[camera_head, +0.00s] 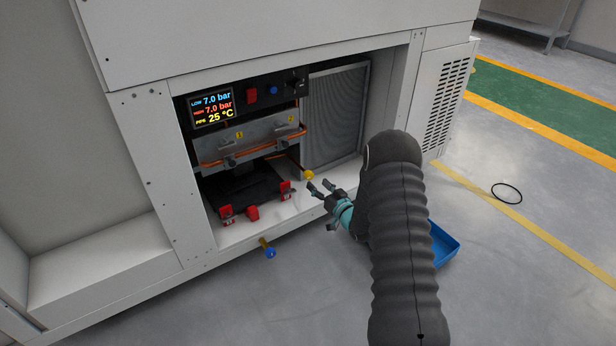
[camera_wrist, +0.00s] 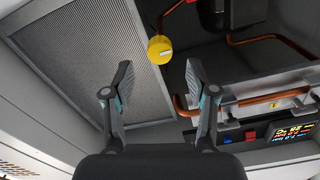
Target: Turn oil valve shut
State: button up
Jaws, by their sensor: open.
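A yellow round knob (camera_head: 308,174) sits low inside the cabinet opening, near the grey finned panel. It also shows in the wrist view (camera_wrist: 159,50), on a copper pipe, ahead of my gripper and between the lines of its two fingers. A blue valve handle (camera_head: 270,253) on a brass stem hangs below the cabinet's front edge. The pictures do not label which one is the oil valve. My gripper (camera_head: 320,185) is open and empty, just right of the yellow knob in the head view. In the wrist view its fingers (camera_wrist: 159,70) are spread apart, with no visible contact.
A display (camera_head: 212,108) reads 7.0 bar twice and 25 °C. A red switch (camera_head: 251,96) and blue button (camera_head: 273,90) are beside it. Red clamps (camera_head: 286,190) stand on the cabinet floor. A blue tray (camera_head: 444,246) lies behind my arm. A black ring (camera_head: 507,187) lies on open floor.

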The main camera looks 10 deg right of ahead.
aim_at(310, 178)
jog(key=x, duration=0.7)
jog(key=shift+c, duration=0.2)
grip_shut()
